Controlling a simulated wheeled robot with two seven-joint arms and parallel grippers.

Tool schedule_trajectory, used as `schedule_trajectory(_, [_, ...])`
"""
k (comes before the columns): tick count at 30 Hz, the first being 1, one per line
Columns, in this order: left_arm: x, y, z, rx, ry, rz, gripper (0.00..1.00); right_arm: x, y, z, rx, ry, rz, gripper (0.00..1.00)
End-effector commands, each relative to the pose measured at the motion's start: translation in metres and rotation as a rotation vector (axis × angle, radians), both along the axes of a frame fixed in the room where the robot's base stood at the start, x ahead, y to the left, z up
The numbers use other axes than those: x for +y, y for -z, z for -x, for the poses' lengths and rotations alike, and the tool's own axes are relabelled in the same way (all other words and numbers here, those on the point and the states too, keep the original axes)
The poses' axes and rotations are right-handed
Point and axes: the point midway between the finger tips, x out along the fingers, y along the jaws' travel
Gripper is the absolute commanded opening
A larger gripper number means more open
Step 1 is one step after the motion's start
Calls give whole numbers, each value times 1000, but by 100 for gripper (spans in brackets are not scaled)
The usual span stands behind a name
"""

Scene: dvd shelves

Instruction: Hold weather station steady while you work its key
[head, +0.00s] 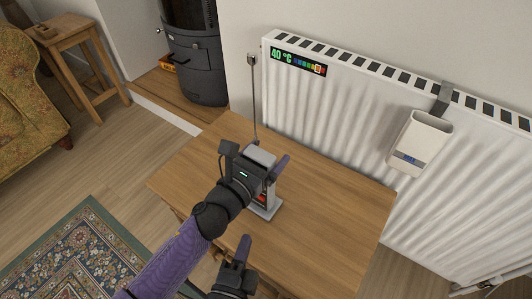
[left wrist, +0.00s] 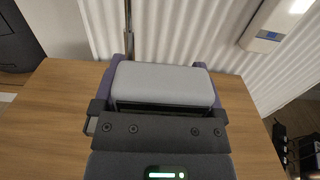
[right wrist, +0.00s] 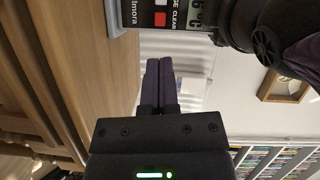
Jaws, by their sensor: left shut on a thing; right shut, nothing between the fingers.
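The weather station (head: 261,157) is a grey, upright box on a base plate on the small wooden table. A tall thin antenna (head: 254,95) rises at its back. My left gripper (head: 260,170) is shut on its upper body, with purple fingers on both sides of the grey top (left wrist: 163,84) in the left wrist view. In the right wrist view, the station's front (right wrist: 170,14) shows a display, a red key and the word CLEAR, partly cut off by the frame edge. My right gripper (head: 244,246) is shut and empty, in front of and below the station.
The wooden table (head: 335,200) is clear to the right of the station. A white radiator (head: 340,110) with a temperature strip (head: 298,62) and a hanging humidifier (head: 420,142) stands behind it. A black stove (head: 196,60) is at the back left.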

Motion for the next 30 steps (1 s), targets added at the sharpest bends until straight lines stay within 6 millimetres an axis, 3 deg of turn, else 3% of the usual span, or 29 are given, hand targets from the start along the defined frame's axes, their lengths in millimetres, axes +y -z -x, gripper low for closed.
schedule_trajectory(14, [0, 1, 0, 2, -1, 0, 1, -3, 1, -3, -9, -9, -41, 0])
schedule_trajectory(17, [0, 1, 0, 2, -1, 0, 1, -15, 5, -15, -48, -54, -217, 0])
schedule_trajectory(23, [0, 1, 0, 2, -1, 0, 1, -47, 1, -49, -133, -191, -744, 0])
schedule_trajectory(25, [0, 1, 0, 2, 0, 0, 1, -39, -2, -49, -116, -165, -1011, 0])
schedule_trajectory(27, [0, 1, 0, 2, 0, 0, 1, -19, 0, -38, -75, -56, -1270, 0])
schedule_trajectory(30, [0, 1, 0, 2, 0, 0, 1, 5, 1, -25, -27, 89, -1539, 0])
